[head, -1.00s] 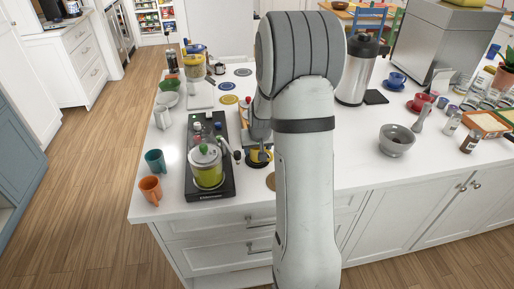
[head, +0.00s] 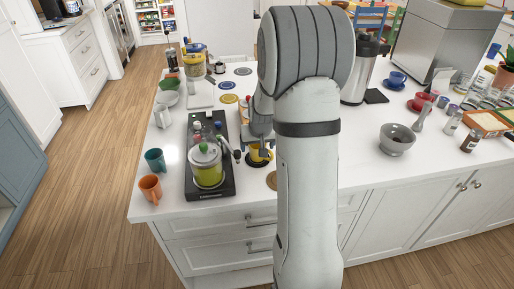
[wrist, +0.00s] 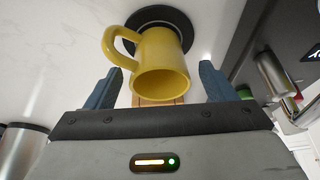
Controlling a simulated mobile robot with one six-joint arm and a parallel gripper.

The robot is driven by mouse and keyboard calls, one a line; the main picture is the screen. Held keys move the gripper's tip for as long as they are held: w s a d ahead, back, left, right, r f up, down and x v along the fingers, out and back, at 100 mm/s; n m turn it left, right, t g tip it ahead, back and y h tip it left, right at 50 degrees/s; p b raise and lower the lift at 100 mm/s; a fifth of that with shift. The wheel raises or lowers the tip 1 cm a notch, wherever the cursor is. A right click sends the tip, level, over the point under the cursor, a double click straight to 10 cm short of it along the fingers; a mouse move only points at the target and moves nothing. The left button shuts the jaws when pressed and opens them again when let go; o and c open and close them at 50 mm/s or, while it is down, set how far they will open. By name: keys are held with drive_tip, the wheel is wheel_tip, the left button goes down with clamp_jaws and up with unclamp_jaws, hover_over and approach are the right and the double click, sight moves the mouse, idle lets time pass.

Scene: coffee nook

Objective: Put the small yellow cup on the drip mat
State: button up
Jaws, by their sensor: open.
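The small yellow cup (wrist: 165,55) is between the two blue fingers of my gripper (wrist: 160,74) in the wrist view. The fingers are apart, with a gap on each side of the cup. Its handle points left there. The cup appears to stand upright on a round black mat (wrist: 150,13), whose far rim shows behind its base. In the head view, the cup (head: 258,158) is right of the coffee machine, partly hidden by my gripper (head: 262,148). Contact under the cup is hard to see.
A black coffee machine (head: 227,180) with a green-filled glass jar stands close on the left. A brown coaster (head: 271,180) lies close to the right. An orange mug (head: 150,188) and a teal mug (head: 155,161) stand further left. A grey bowl (head: 396,140) is on the right.

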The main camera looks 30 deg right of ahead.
drive_tip(key=v, duration=0.9)
drive_tip(key=s+a+r+n, duration=0.1)
drive_tip(key=s+a+r, duration=0.1)
drive_tip(key=s+a, duration=0.5)
drive_tip(key=s+a+r+n+g+y+b, duration=0.1)
drive_tip(key=s+a, duration=0.7)
drive_tip(key=s, duration=0.8)
drive_tip(key=shift+r+n, duration=0.6)
drive_tip(key=shift+r, duration=0.3)
drive_tip(key=shift+a, duration=0.1)
drive_tip(key=shift+c, duration=0.6)
